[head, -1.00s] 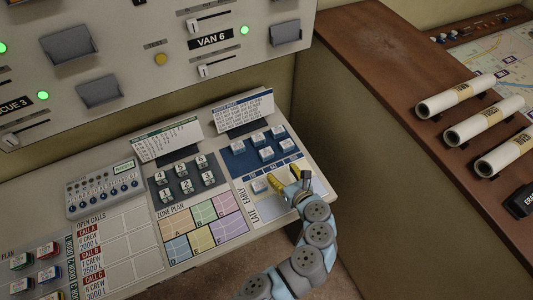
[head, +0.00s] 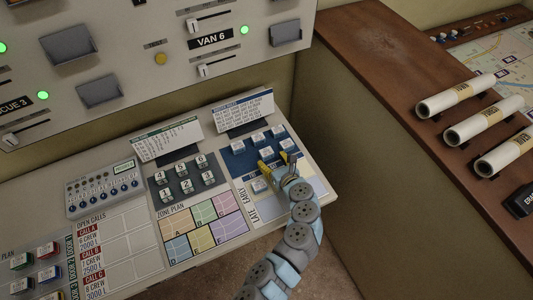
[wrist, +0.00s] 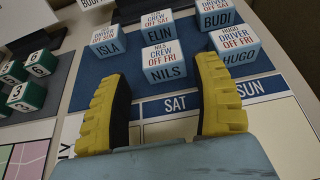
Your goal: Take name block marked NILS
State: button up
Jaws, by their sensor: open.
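The name block marked NILS (wrist: 166,62) is a white and pale blue cube, also reading CREW OFF FRI. It sits in the front row on a dark blue mat (wrist: 185,83); in the head view it is a small block (head: 266,154). My gripper (wrist: 165,90) is open and empty, with a yellow fingertip low on each side of the block. The block shows in the gap, slightly beyond the tips. In the head view my gripper (head: 276,163) is at the mat's front edge.
Block HUGO (wrist: 238,52) stands close right of NILS, near the right finger. ELIN (wrist: 157,30) is just behind, ISLA (wrist: 106,42) behind left, BUDI (wrist: 215,14) behind right. Green number blocks (wrist: 26,95) stand left.

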aim_at(268, 154)
jog(key=shift+x, duration=2.45)
jog(key=shift+d+r, duration=0.1)
jog(key=c, duration=0.9)
